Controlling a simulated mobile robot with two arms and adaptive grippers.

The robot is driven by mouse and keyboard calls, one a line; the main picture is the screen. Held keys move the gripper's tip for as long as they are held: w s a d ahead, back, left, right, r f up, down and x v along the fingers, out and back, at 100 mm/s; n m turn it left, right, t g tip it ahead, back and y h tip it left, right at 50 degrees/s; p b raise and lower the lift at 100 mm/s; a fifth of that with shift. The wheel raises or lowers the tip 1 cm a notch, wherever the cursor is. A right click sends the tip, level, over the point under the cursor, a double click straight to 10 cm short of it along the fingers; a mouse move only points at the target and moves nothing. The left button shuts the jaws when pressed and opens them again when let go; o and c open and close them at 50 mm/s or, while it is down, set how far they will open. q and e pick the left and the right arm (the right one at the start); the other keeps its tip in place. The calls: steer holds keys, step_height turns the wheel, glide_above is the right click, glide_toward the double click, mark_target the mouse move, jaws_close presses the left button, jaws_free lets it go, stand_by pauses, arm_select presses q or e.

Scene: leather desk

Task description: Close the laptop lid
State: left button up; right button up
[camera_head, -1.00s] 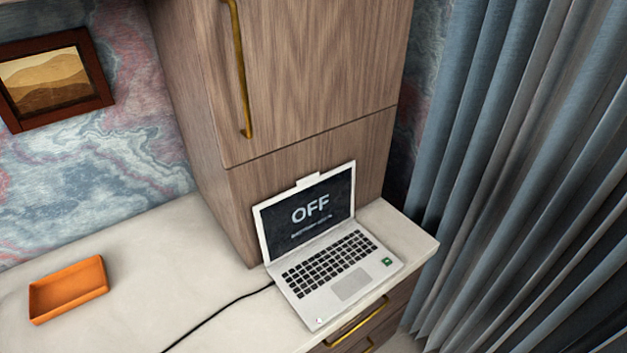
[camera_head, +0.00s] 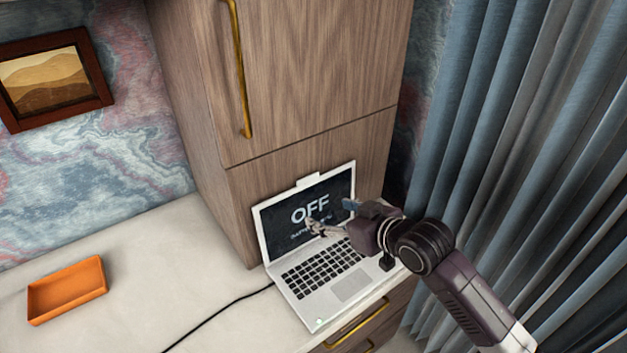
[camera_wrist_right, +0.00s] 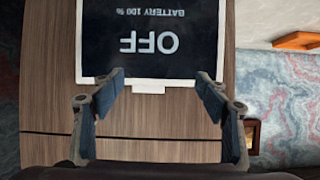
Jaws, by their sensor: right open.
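The white laptop (camera_head: 310,308) stands open on the desk, its lid upright with a dark screen (camera_head: 282,218) reading OFF. My right gripper (camera_head: 328,214) reaches in from the right and is in front of the screen, above the keyboard. It is open and empty, and it hides part of the screen and of the keyboard's right side. In the right wrist view the screen (camera_wrist_right: 150,58) shows upside down, and the lid's edge with its small tab (camera_wrist_right: 149,87) lies between the fingers of the open gripper (camera_wrist_right: 160,78). I cannot tell whether they touch the lid. My left gripper is not in view.
A wooden cabinet (camera_head: 300,75) stands right behind the lid. A black cable (camera_head: 215,312) runs from the laptop's left side. An orange tray (camera_head: 66,291) lies at the left of the pale desk (camera_head: 160,250). Curtains (camera_head: 540,130) hang at the right.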

glide_toward(308, 178)
steer(key=f, duration=0.1)
steer(key=t, duration=0.1)
steer(key=shift+y, duration=0.3)
steer(key=shift+p+x, duration=0.7)
steer(key=shift+x, duration=2.9)
steer(key=shift+f, duration=0.1)
steer(key=shift+c, duration=0.2)
